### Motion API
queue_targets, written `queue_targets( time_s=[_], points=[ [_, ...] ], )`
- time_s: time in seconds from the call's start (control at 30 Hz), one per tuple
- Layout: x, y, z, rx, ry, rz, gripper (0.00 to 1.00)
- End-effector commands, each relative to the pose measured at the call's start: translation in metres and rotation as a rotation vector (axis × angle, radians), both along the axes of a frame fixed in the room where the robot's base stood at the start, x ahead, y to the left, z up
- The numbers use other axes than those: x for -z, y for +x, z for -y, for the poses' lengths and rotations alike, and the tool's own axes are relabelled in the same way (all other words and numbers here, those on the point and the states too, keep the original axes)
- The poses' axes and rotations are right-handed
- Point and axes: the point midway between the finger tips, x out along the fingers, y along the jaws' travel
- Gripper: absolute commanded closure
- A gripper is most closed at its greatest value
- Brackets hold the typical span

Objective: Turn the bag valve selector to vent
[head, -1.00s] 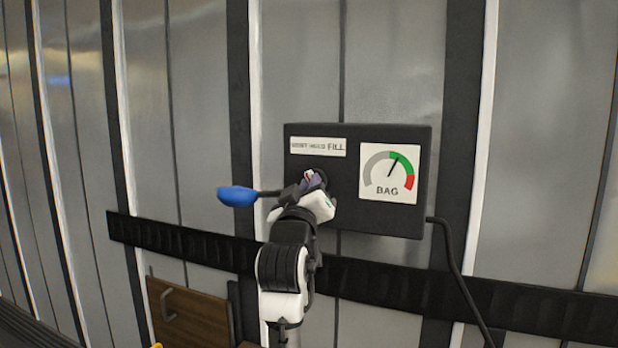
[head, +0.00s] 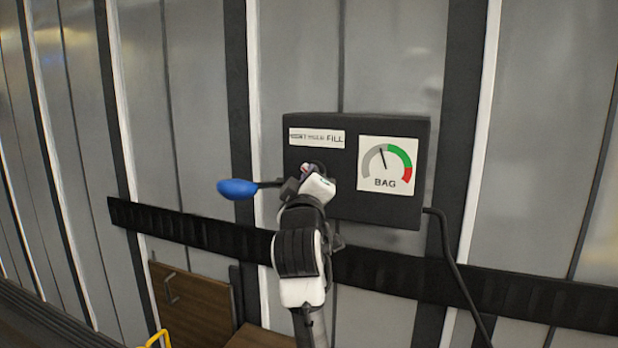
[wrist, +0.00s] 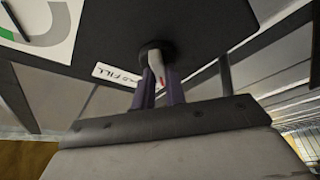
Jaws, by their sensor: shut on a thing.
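The black valve box (head: 345,207) is fixed on the wall, with a label strip (head: 316,136) whose right end reads FILL. A BAG gauge (head: 388,166) shows its needle in the grey part, pointing up and slightly left. In the wrist view, the selector (wrist: 155,64) has a dark round base and a pale pointer with a red mark. My gripper (head: 309,170) is at the box's lower left, shut on the selector; its fingers (wrist: 157,92) stand on both sides of it in the wrist view. In the head view, my gripper hides most of the selector, so its setting is unclear.
A blue grip (head: 237,188) on a dark rod sticks out left beside my gripper. A black hose (head: 455,262) hangs from the box's right side. A dark ribbed rail (head: 440,281) crosses the wall below. A brown wooden panel (head: 190,310) stands lower left.

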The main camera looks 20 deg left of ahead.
Motion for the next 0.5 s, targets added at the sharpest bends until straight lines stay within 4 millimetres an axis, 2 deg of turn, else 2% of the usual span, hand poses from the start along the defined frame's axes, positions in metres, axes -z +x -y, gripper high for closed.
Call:
queue_targets(
  time_s=[0.17, 0.2, 0.33, 0.5],
  points=[
    [0.0006, -0.0003, -0.0008, -0.001, -0.003, -0.001, 1.0],
    [0.0006, -0.0003, -0.0008, -0.001, -0.003, -0.001, 0.83],
    [0.0004, -0.0002, -0.0006, 0.0, -0.001, 0.0, 0.66],
    [0.0002, -0.0001, -0.0004, 0.0, 0.0, 0.0, 0.65]
  ],
)
